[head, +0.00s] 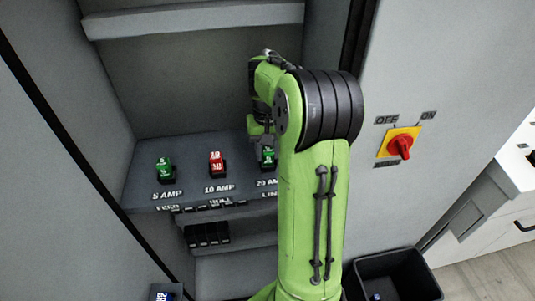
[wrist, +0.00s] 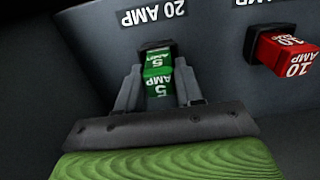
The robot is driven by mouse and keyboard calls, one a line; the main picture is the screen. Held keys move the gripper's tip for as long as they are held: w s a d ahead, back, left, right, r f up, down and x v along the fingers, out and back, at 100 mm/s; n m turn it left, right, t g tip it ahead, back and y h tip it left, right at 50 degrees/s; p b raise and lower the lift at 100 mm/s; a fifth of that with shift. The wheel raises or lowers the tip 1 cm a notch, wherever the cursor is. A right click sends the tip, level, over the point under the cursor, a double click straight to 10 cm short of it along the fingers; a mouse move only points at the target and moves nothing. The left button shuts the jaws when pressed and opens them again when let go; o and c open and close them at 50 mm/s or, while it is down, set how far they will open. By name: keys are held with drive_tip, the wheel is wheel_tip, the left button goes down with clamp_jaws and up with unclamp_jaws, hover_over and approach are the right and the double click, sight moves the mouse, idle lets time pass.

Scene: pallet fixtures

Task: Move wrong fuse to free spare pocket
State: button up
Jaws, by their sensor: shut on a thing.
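The wrong fuse is a green 5 AMP fuse (wrist: 158,75) at the black socket under the 20 AMP label (wrist: 152,12). In the head view this fuse (head: 268,154) is partly hidden by my arm. My gripper (wrist: 160,92) is shut on it, one finger on each side. The fuse still appears to be in or right at its socket (wrist: 155,47). A black block with several pockets (head: 207,234) sits on the lower ledge. It is too small to tell which pockets are empty.
Another green fuse (head: 164,168) stands at 5 AMP and a red fuse (head: 217,163) at 10 AMP. A red rotary switch (head: 400,147) is on the right panel. A black bin (head: 398,276) stands lower right. Cabinet walls close in both sides.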

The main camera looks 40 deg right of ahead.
sight(268, 149)
wheel_tip(268, 149, up, 10)
drive_tip(key=shift+p, duration=1.15)
drive_tip(key=shift+f, duration=0.15)
